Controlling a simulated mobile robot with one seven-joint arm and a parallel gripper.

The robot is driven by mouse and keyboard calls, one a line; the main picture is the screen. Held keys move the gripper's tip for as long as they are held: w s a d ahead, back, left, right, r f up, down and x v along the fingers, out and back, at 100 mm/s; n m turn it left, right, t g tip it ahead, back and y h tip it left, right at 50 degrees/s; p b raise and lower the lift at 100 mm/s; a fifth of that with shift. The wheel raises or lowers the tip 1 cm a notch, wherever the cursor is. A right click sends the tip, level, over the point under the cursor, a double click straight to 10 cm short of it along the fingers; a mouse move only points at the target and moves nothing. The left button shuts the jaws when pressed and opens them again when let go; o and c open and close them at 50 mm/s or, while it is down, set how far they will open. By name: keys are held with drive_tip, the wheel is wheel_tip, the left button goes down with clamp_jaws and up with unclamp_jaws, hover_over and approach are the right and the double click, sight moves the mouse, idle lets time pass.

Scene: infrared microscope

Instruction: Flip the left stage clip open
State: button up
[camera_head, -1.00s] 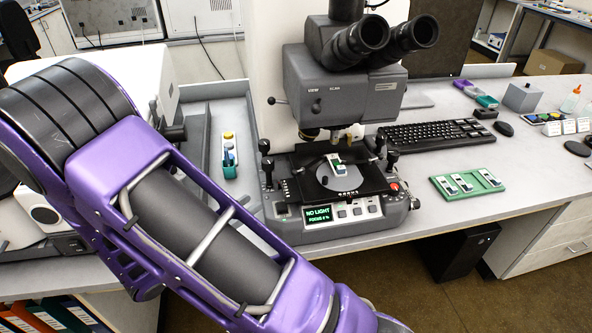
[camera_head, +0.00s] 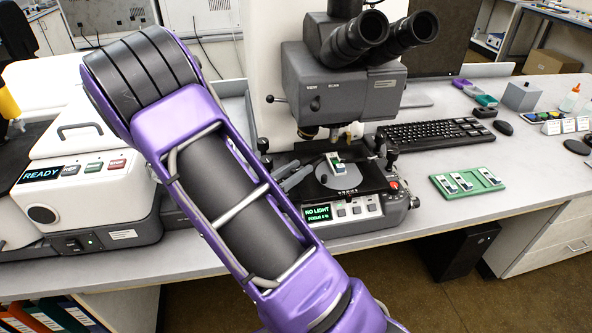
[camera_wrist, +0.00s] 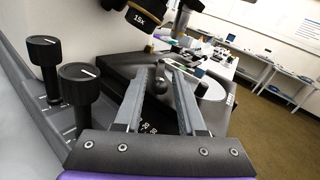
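The microscope stage (camera_head: 375,178) is a black plate with a pale round insert (camera_head: 326,178) and a slide (camera_head: 337,163) on it. My gripper (camera_wrist: 159,70) is at the stage's left side; its grey fingers also show in the head view (camera_head: 294,174). The fingers are apart. A dark round knob (camera_wrist: 160,86) on a thin upright stem, seemingly the left stage clip's, shows in the gap between them. I cannot tell whether either finger touches it. In the head view my arm and fingers cover the left clip.
Two black focus knobs (camera_wrist: 80,85) stand left of my gripper. The objective (camera_wrist: 142,18) hangs close above the fingertips. A display panel (camera_head: 318,215) reads NO LIGHT. A green slide tray (camera_head: 467,184) lies to the right, with bare bench around it.

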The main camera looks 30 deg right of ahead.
clamp_jaws()
idle(1.4)
